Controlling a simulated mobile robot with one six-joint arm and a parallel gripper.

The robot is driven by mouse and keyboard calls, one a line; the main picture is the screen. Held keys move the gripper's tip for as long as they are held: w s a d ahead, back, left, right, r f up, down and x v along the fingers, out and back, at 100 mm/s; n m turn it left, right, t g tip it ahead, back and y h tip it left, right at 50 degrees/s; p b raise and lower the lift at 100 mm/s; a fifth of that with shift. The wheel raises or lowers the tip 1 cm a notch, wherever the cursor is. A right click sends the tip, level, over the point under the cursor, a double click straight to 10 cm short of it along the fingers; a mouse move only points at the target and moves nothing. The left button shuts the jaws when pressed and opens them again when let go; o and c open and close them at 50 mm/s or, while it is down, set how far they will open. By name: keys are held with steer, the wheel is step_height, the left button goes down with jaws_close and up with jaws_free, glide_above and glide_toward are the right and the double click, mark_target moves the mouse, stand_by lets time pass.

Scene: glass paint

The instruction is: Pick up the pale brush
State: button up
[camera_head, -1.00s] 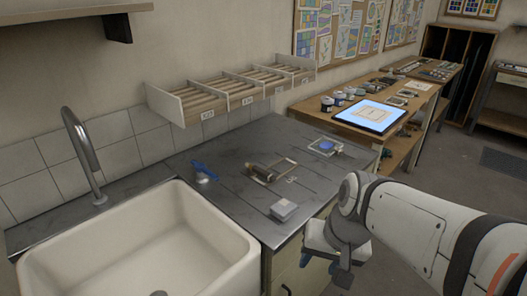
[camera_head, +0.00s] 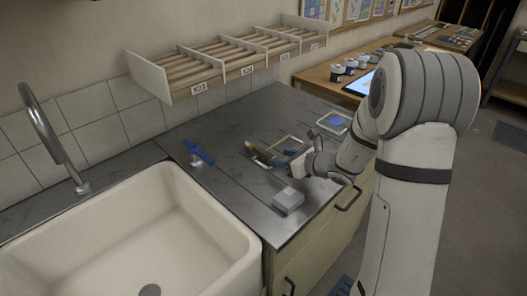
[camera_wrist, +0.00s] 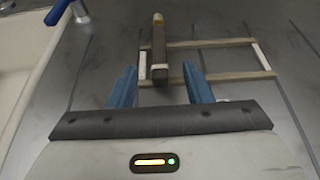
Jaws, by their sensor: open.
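A brush-like bar, brown with a pale tip (camera_wrist: 158,48), lies across the left end of a thin wooden frame (camera_wrist: 220,42) on the grey counter. I take it to be the pale brush. In the head view the frame (camera_head: 287,140) shows behind my gripper (camera_head: 276,157), and the brush is partly covered there. My gripper (camera_wrist: 156,80) is open, with its blue fingers apart on either side of the brush's near end in the wrist view. Contact with the brush cannot be told.
A white sink (camera_head: 135,235) is at the left with a tap (camera_head: 50,135). A grey block (camera_head: 288,200) sits near the counter's front edge. A slatted rack (camera_head: 225,60) hangs on the wall. A tray with a blue item (camera_head: 334,121) is farther right.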

mark_target(267, 153)
steer(key=p+x, duration=0.1)
steer(key=x, duration=0.6)
steer(key=shift+w+a+r, duration=0.1)
steer(key=shift+w+a, duration=0.05)
steer(key=shift+a, duration=0.05)
jaws_close()
